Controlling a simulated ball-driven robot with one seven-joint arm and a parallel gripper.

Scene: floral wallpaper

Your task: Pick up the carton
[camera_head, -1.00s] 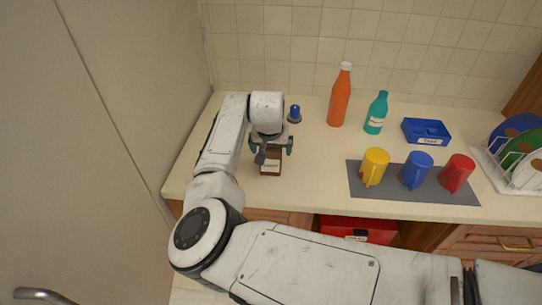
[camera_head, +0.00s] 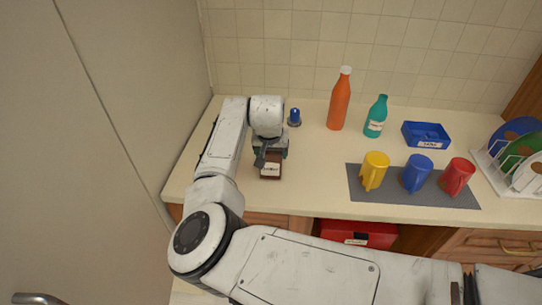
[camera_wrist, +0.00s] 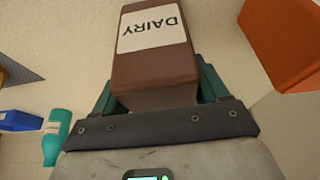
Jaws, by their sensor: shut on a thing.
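The carton (camera_head: 271,171) is a brown box with a white label, standing at the left end of the counter in the head view. In the wrist view the carton (camera_wrist: 155,68) fills the top middle, and its label reads "DAIRY". My gripper (camera_head: 271,150) is over the carton's far part. In the wrist view its green fingers (camera_wrist: 155,88) are shut on the carton, one at each side. I cannot tell whether the carton's base touches the counter.
The counter (camera_head: 310,180) holds a blue-capped item (camera_head: 294,117), an orange bottle (camera_head: 339,101), a teal bottle (camera_head: 376,117) and a blue tray (camera_head: 426,134). Yellow (camera_head: 374,171), blue (camera_head: 416,173) and red (camera_head: 457,176) mugs stand on a grey mat (camera_head: 400,198). A plate rack (camera_head: 493,169) is at right.

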